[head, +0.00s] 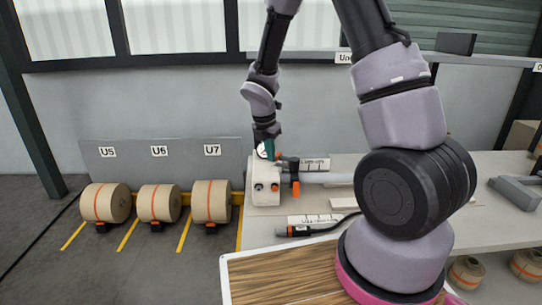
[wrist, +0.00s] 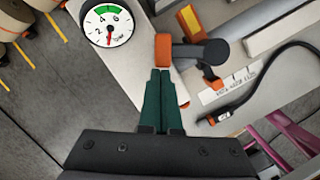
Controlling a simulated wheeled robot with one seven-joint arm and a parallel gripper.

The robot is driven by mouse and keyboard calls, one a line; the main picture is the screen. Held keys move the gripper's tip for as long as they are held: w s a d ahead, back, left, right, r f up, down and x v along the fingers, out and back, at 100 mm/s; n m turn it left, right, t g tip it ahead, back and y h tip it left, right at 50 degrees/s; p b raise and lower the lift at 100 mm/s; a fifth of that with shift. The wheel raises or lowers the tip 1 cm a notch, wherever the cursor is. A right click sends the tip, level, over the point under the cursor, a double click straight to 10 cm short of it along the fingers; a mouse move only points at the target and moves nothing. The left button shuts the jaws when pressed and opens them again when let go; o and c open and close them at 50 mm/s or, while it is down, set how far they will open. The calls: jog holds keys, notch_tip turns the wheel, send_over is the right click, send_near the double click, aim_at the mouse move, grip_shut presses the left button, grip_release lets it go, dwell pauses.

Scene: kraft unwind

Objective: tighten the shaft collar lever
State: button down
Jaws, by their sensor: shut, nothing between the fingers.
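My gripper (wrist: 160,72) has its two dark green fingers pressed together with nothing between them. In the head view my gripper (head: 270,155) points down over the white block at the near end of the shaft (head: 330,178). In the wrist view an orange-ended dark lever (wrist: 163,50) lies just beyond the fingertips; I cannot tell whether they touch. Its dark arm runs right to a rounded part by the shaft. In the head view an orange part (head: 295,188) hangs at the collar by the shaft. The collar itself is partly hidden.
A round gauge (wrist: 108,25) stands left of the fingers. Another orange-and-black handle (wrist: 190,22) is beyond the lever. An orange-and-black tool with a cable (head: 297,231) lies on the bench. Several kraft rolls (head: 158,203) stand at left. A wood-topped surface (head: 285,278) is in front.

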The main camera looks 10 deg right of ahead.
jog(key=w+m, duration=0.2)
jog(key=m, duration=0.1)
jog(key=shift+d+g, duration=0.3)
jog(key=shift+d, duration=0.1)
jog(key=m, duration=0.1)
jog(key=w+d+m, duration=0.1)
jog(key=shift+w+m+g+h, duration=0.2)
jog(key=shift+m+g+h, duration=0.1)
jog(key=shift+m+h, duration=0.1)
jog(key=shift+w+d+m+g, duration=0.2)
jog(key=shift+w+d+m, duration=0.15)
jog(key=shift+m, duration=0.25)
jog(key=shift+w+d+m+g, duration=0.2)
jog(key=shift+d+m, duration=0.15)
jog(key=shift+m, duration=0.25)
jog(key=shift+w+d+m+g, duration=0.2)
jog(key=shift+d+m, duration=0.25)
jog(key=shift+m, duration=0.25)
jog(key=shift+w+d+m+g, duration=0.1)
jog(key=shift+w+d+m, duration=0.1)
jog(key=shift+d+m, duration=0.35)
jog(key=shift+a+m, duration=0.1)
jog(key=shift+m, duration=0.15)
